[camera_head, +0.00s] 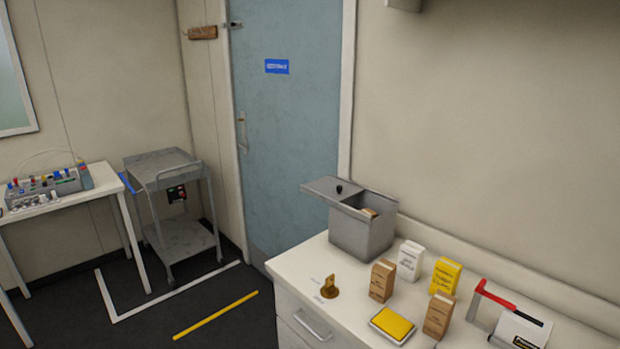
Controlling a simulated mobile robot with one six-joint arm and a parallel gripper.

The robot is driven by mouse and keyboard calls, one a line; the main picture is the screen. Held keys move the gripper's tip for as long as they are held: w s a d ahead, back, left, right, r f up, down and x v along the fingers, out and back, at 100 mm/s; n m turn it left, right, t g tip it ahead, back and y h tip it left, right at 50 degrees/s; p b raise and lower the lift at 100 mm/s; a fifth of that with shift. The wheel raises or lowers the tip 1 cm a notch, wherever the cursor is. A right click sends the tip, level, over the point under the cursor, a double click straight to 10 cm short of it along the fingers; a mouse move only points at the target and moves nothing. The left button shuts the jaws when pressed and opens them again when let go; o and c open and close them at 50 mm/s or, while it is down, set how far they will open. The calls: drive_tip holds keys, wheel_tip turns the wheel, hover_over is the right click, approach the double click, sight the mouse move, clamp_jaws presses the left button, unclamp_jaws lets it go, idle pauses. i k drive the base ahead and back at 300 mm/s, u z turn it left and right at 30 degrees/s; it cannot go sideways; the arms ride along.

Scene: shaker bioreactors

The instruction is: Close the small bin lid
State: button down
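A small grey square bin (357,236) stands on the back left corner of the white counter. Its grey lid (325,188), with a small black knob (339,189), is shifted to the left and overhangs the bin's left side. The right part of the bin's opening is uncovered. A brown item (370,212) shows inside at the rim; I cannot tell what it is. My gripper is not in view.
On the white counter (291,267) near the bin are brown boxes (382,281), a white box (410,261), a yellow box (445,276), a yellow pad (392,324) and a brass-coloured object (329,288). A grey cart (165,172) stands left of the blue door (284,130).

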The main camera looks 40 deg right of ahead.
sight(340, 190)
drive_tip(key=u, duration=0.6)
drive_tip(key=i, duration=2.4)
drive_tip(key=z, duration=0.7)
drive_tip(key=i, duration=0.55)
drive_tip(key=z, duration=0.9)
drive_tip(key=i, duration=0.55)
drive_tip(key=z, duration=0.3)
